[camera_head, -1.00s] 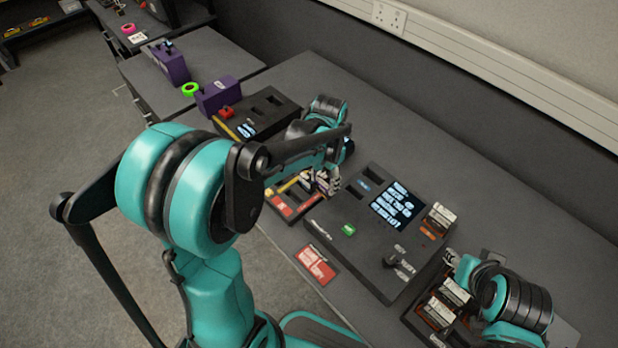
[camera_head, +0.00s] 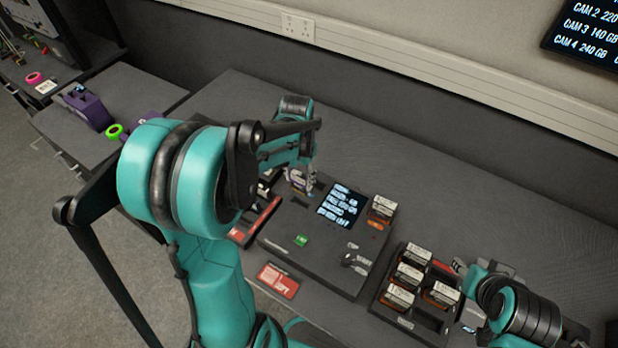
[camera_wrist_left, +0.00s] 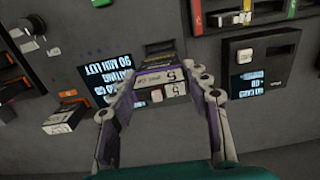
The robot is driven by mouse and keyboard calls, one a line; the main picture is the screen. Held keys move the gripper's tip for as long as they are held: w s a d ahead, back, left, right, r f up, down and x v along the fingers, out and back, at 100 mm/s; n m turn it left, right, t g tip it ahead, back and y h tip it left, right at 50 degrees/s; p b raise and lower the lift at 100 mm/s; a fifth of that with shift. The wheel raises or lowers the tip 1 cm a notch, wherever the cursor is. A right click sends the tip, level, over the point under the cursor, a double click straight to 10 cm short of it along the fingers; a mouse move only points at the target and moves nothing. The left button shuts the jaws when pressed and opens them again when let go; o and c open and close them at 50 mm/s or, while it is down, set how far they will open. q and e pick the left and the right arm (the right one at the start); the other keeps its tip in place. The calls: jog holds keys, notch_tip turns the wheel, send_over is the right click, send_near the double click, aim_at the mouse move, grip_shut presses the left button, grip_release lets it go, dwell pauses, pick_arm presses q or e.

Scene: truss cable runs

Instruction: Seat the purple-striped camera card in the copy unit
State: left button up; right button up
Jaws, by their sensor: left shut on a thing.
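The camera card (camera_wrist_left: 163,84), with a pale label and purple edges, is between the fingers of my left gripper (camera_wrist_left: 162,92), which is shut on it. In the head view my left gripper (camera_head: 306,184) is over the far left part of the dark copy unit (camera_head: 318,262), at its card slots. In the left wrist view the card's far end is at a slot opening in the copy unit (camera_wrist_left: 150,28); I cannot tell how deep it sits. My right gripper (camera_head: 468,270) is beside the card tray at right; its fingers are too small to judge.
A tray (camera_head: 405,322) with several orange-brown cards stands right of the copy unit. Another such card (camera_head: 382,208) stands at the unit's right side. A red label (camera_head: 278,279) lies in front. A purple unit (camera_head: 90,108) is on the far left table. The table behind is clear.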

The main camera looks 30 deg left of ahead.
aim_at(300, 189)
pick_arm(q)
jog(key=shift+f+b, duration=2.25)
jog(key=shift+f, duration=0.75)
jog(key=shift+f+b, duration=1.5)
jog(key=shift+f, duration=0.2)
dwell(0.5)
jog(key=o, duration=1.6)
jog(key=shift+c, duration=0.2)
jog(key=shift+r+p, duration=2.9)
jog(key=shift+r, duration=0.9)
